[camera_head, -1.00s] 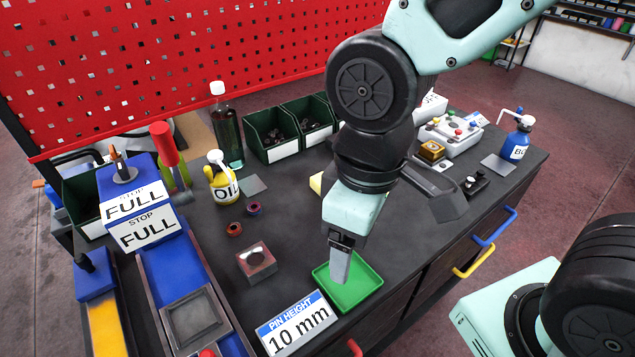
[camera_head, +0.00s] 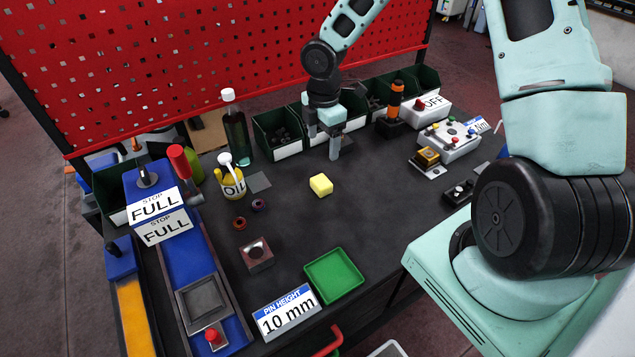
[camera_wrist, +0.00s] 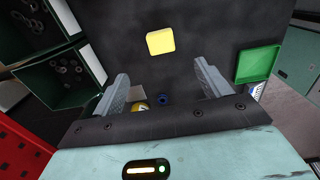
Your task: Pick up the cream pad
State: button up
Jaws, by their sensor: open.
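The cream pad (camera_head: 321,185) is a small pale-yellow block lying on the dark tabletop, near the middle of the head view. It also shows in the wrist view (camera_wrist: 160,41), beyond and between my two fingers. My gripper (camera_head: 325,150) is behind the pad in the head view, near the green bins, and does not touch it. In the wrist view my gripper (camera_wrist: 165,84) has its fingers wide apart with nothing between them.
A green tray (camera_head: 311,268) lies at the front edge. Green bins (camera_head: 290,152) stand behind my gripper. The oil can (camera_head: 232,188), two small rings and a metal block (camera_head: 256,262) are left of the pad.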

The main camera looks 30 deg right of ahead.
jog(key=p, duration=0.1)
send_over(321, 181)
notch_tip(321, 181, down, 9)
jog(key=shift+d+f, duration=0.15)
jog(key=shift+f, duration=0.05)
jog(key=shift+f+p, duration=1.2)
jog(key=shift+f, duration=1.4)
jog(key=c, duration=1.1)
jog(key=shift+r, duration=0.1)
notch_tip(321, 181, up, 10)
jog(key=shift+s+f+b, duration=0.1)
jog(key=shift+b, duration=0.9)
jog(key=shift+o, duration=1.4)
jog(key=shift+c, duration=0.8)
